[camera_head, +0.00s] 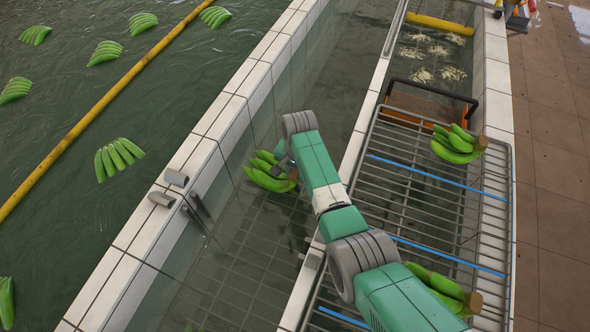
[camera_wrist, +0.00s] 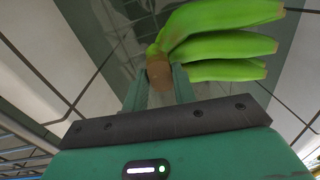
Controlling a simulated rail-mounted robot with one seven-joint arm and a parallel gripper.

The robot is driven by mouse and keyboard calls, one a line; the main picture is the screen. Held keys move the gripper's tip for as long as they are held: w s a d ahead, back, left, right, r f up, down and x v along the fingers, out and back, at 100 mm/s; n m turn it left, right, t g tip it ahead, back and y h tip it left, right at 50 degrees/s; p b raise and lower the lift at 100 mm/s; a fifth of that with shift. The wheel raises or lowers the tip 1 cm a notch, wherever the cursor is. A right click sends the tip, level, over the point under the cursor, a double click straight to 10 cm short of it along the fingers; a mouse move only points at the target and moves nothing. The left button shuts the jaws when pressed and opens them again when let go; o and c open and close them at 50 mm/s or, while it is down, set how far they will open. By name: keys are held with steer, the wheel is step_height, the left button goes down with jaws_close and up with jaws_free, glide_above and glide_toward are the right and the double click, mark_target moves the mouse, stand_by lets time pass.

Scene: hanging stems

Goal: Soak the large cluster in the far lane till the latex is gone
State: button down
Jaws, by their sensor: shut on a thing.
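A green banana cluster (camera_head: 268,172) is at the narrow tiled water channel (camera_head: 235,270), partly hidden by my arm. In the wrist view the cluster (camera_wrist: 225,47) points up and right, with several fingers and a brown cut crown. My gripper (camera_wrist: 160,88) is shut on that crown. In the head view the gripper is mostly hidden behind the wrist and the cluster. I cannot tell whether the cluster touches the water. I see no clear latex on it.
A wire rack (camera_head: 410,205) with blue strips lies right of the channel. It carries a cluster (camera_head: 458,145) at its far part and another (camera_head: 445,288) nearer. Pale foamy patches (camera_head: 421,75) float beyond the rack. Several clusters float in the left pool, crossed by a yellow boom (camera_head: 85,122).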

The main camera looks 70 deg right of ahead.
step_height(320, 180, down, 13)
steer(key=b, duration=1.1)
steer(key=shift+r, duration=0.15)
